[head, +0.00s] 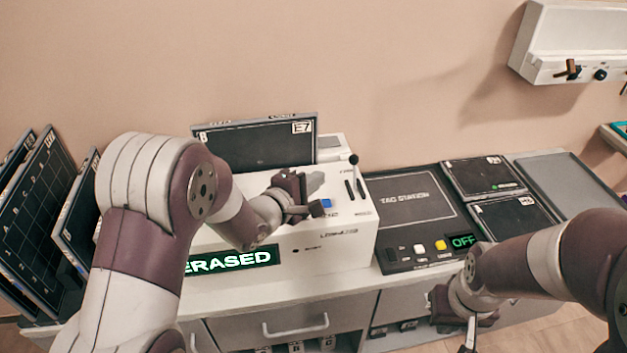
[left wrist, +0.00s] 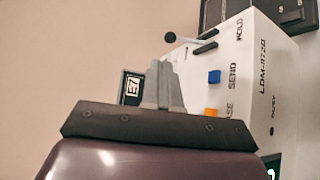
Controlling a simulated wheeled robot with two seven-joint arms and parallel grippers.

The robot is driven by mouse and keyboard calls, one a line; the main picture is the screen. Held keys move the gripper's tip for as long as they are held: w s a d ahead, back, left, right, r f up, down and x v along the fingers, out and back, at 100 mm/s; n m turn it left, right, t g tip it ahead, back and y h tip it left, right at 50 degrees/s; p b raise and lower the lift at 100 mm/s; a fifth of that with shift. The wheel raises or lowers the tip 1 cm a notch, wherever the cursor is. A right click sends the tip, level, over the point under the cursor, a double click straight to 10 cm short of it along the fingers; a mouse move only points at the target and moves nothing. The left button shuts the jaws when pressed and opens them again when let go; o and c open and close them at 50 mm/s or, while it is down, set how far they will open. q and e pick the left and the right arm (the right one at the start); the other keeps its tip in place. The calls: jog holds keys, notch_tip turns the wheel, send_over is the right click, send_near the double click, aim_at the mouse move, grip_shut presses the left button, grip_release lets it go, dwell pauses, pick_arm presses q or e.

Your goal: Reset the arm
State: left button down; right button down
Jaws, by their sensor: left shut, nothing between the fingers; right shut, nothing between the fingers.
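My left gripper (head: 314,183) is shut and empty above the top of a white machine (head: 330,243), beside its blue button (head: 326,202). In the left wrist view its closed grey fingers (left wrist: 164,82) point toward a panel marked E7 (left wrist: 131,88); the blue button (left wrist: 214,77) and a partly hidden orange button (left wrist: 211,112) lie to their right. My left arm crosses in front of the machine and hides part of its green "ERASED" display (head: 232,261). My right gripper (head: 469,335) is shut and empty, low in front of the counter.
The E7 panel (head: 255,143) stands at the machine's back. A black-knobbed lever (head: 354,172) rises at its right. The tag station (head: 410,215) shows "OFF" and has panels beside it. Several panels (head: 45,200) lean at far left. A grey tray (head: 560,185) looks empty. A wall unit (head: 570,45) hangs upper right.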

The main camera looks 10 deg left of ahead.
pick_arm(q)
jog(key=s+a+f+m+g+y, duration=0.6)
jog(key=s+a+f+m+g, duration=0.15)
jog(key=s+f+m, duration=0.25)
jog(key=s+a+r+m+g, duration=0.1)
jog(key=s+m+g, duration=0.1)
jog(key=s, duration=0.5)
jog(key=s+a+r+m+g+y, duration=0.1)
jog(key=s+a+r+m+g, duration=0.1)
jog(key=s, duration=0.5)
jog(key=shift+s+m+g, duration=0.35)
jog(key=shift+m, duration=0.25)
